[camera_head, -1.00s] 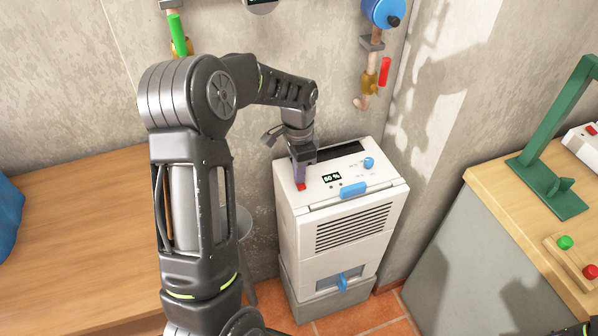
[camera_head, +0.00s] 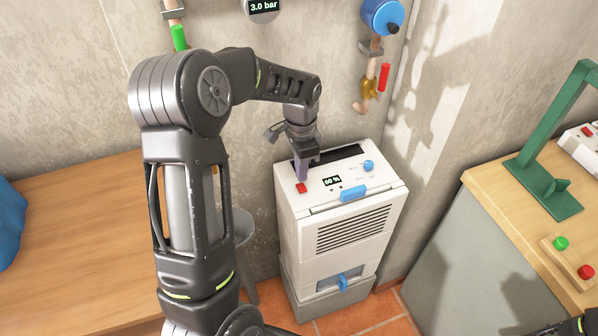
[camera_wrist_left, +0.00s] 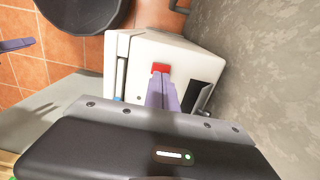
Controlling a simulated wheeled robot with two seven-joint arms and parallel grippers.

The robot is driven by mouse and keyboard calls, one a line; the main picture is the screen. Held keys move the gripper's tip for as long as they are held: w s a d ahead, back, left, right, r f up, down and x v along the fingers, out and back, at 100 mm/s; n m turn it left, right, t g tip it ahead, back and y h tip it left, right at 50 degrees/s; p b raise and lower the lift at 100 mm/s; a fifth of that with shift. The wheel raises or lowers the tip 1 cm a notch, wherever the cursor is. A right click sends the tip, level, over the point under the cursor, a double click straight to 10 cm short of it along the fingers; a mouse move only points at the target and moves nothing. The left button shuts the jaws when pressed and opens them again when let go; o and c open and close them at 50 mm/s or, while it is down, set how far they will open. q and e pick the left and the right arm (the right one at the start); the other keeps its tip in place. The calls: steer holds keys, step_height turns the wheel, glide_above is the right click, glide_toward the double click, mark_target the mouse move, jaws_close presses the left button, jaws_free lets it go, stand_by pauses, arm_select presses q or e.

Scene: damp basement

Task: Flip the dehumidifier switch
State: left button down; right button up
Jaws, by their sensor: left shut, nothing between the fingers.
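My left gripper (camera_head: 304,177) is shut and empty, pointing down just behind the switch. In the left wrist view the red switch (camera_wrist_left: 160,68) shows just beyond the purple fingertips (camera_wrist_left: 161,82). I cannot tell whether they touch it. The switch's tilt is too small to make out.
A wooden bench (camera_head: 80,225) is at the left. A workbench (camera_head: 490,190) with a green stand (camera_head: 550,150) and red and green buttons is at the right. Pipes with a red-handled valve (camera_head: 383,78) and a gauge (camera_head: 263,8) are on the wall behind.

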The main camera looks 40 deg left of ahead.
arm_select(q)
step_height(320, 180, up, 4)
steer(key=a+b, duration=0.1)
step_height(320, 180, up, 7)
glide_above(298, 185)
steer(key=shift+w+a+f+b, duration=0.1)
steer(key=shift+w+a+b, duration=0.05)
steer(key=shift+w+b, duration=0.3)
arm_select(e)
steer(key=shift+a+f, duration=0.2)
steer(key=shift+f, duration=0.15)
arm_select(q)
steer(key=shift+s+f, duration=0.1)
arm_select(e)
steer(key=shift+s, duration=0.1)
